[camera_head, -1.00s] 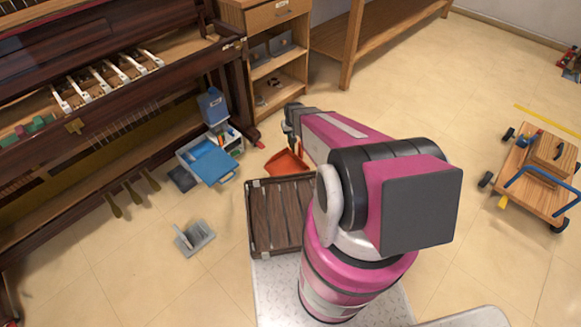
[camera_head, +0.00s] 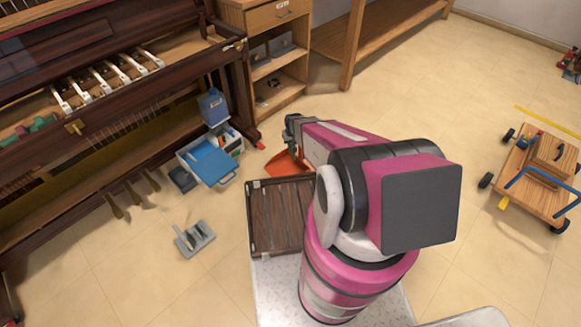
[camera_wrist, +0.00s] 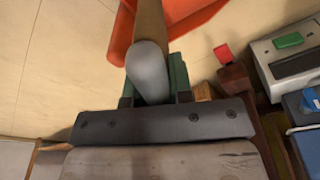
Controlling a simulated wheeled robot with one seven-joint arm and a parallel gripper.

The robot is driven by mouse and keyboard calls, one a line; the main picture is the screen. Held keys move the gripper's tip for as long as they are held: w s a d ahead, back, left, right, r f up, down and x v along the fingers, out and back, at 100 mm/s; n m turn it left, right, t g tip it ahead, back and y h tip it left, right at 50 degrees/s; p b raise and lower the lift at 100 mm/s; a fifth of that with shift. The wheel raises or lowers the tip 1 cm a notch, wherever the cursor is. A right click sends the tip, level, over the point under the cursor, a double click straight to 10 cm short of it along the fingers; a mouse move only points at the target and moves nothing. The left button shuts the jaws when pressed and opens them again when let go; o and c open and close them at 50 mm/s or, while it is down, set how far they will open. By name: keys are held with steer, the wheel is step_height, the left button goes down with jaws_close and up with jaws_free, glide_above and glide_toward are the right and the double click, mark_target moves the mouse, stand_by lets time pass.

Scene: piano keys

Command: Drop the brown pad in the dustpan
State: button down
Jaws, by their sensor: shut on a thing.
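The orange dustpan (camera_head: 283,164) lies on the floor beyond the dark slatted crate, partly behind my arm. In the wrist view the dustpan (camera_wrist: 196,16) shows at the top, just beyond the fingertips. My gripper (camera_wrist: 152,80) has green finger parts and is shut on a long piece. That piece has a grey rounded near end and a brown far part, which I take as the brown pad (camera_wrist: 150,25). The brown part overlaps the dustpan in the wrist view; whether they touch is unclear. In the head view my gripper (camera_head: 291,130) is over the dustpan's back edge, its jaws hardly visible.
A dark slatted crate (camera_head: 252,225) stands in front of my base. A blue-lidded box (camera_head: 212,165) is left of the dustpan, by the piano (camera_head: 110,105). A grey holder (camera_head: 194,239) sits on open floor. Wooden shelves (camera_head: 266,75) stand behind; a wooden cart (camera_head: 535,185) is at right.

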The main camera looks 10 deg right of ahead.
steer(key=c, duration=0.9)
jaws_free()
steer(key=shift+c, duration=0.2)
steer(key=r, duration=0.3)
steer(key=s+r, duration=0.1)
steer(key=r, duration=0.6)
steer(key=shift+s+r, duration=0.3)
steer(key=shift+r, duration=0.05)
